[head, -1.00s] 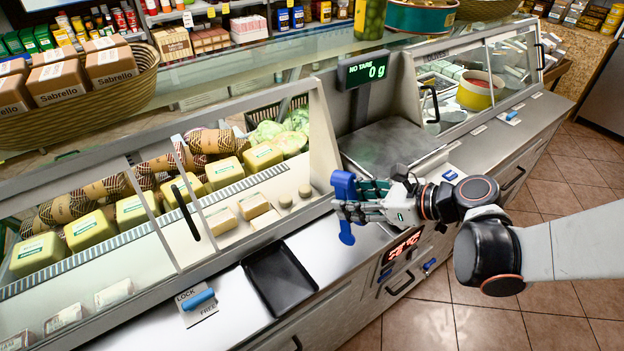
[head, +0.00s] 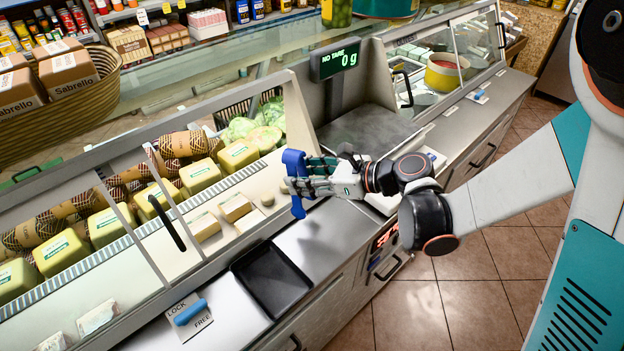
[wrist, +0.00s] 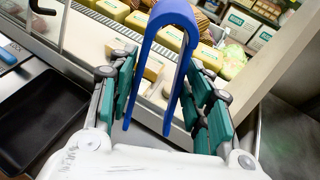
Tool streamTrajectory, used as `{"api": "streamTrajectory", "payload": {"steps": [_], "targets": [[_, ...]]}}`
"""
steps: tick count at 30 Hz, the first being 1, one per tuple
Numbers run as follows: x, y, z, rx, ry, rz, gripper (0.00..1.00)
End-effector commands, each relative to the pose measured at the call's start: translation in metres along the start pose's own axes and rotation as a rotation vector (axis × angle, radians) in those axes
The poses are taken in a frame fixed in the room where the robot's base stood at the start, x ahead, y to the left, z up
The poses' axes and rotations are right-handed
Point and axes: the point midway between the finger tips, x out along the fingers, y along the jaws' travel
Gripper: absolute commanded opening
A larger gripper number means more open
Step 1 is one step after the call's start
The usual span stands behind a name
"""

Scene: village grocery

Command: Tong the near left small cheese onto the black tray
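My gripper (head: 309,180) is shut on blue tongs (head: 296,182); in the wrist view the tongs (wrist: 145,70) stand between my finger pads with their two arms apart and nothing between them. Small pale cheese blocks lie on the display case shelf: a left one (head: 205,226) and one to its right (head: 235,207). Small round pieces lie further right, partly hidden. My gripper is right of these cheeses, near the case's front right corner. The black tray (head: 270,281) lies empty on the counter ledge, left of and below my gripper; it also shows in the wrist view (wrist: 38,115).
Sloping glass with a black handle (head: 166,222) covers the case's left part. Large yellow cheeses (head: 198,176) stand behind the small ones. A scale (head: 368,130) with a display reading 0 g is behind my gripper. A lock lever (head: 190,312) is left of the tray.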

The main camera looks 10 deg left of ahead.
Motion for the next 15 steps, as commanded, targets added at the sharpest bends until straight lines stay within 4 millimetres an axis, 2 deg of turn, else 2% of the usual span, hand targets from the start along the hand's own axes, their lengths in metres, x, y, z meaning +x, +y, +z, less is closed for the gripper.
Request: {"api": "streamTrajectory", "payload": {"steps": [15], "targets": [[0.043, -0.018, 0.007, 0.000, -0.001, 0.001, 0.43]]}}
